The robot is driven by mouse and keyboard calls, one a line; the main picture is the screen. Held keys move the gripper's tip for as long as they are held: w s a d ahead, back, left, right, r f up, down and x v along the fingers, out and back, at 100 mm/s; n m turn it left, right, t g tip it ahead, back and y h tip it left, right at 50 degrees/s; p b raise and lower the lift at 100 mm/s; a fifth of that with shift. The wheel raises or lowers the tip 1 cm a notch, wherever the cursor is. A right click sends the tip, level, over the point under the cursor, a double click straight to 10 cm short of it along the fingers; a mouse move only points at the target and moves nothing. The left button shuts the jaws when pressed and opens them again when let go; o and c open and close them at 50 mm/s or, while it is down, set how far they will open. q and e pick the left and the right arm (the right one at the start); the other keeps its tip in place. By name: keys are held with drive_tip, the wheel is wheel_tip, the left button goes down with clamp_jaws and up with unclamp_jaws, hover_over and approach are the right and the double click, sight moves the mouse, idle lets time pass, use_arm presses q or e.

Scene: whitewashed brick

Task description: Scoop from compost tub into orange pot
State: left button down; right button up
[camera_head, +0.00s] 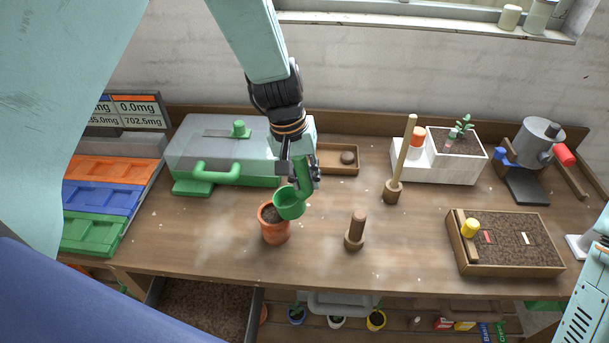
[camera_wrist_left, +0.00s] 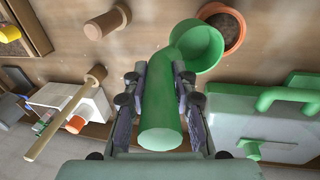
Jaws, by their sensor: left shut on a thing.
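My left gripper (camera_head: 302,178) is shut on the handle of a green scoop (camera_head: 290,204), which also shows in the left wrist view (camera_wrist_left: 195,48). The scoop's cup hangs at the right side of the orange pot (camera_head: 275,228) and overlaps its rim in both views; I cannot tell whether they touch. I see only green inside the cup. The pot stands upright on the bench with brown soil inside, and its rim (camera_wrist_left: 240,32) shows in the wrist view. The compost tub (camera_head: 205,308), full of brown compost, sits below the bench's front edge at lower left. My right gripper is out of view.
A wooden dibber (camera_head: 356,232) stands right of the pot, and a tall-handled tool (camera_head: 398,165) stands behind it. A green-and-grey case (camera_head: 215,150) lies behind left. A seed tray (camera_head: 505,262) is at right.

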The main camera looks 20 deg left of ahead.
sight(305, 161)
use_arm(q)
wheel_tip(305, 161, up, 2)
drive_tip(key=shift+r+p, duration=0.1)
drive_tip(key=shift+p, duration=0.45)
drive_tip(key=shift+r, duration=1.15)
drive_tip(key=shift+f, duration=0.1)
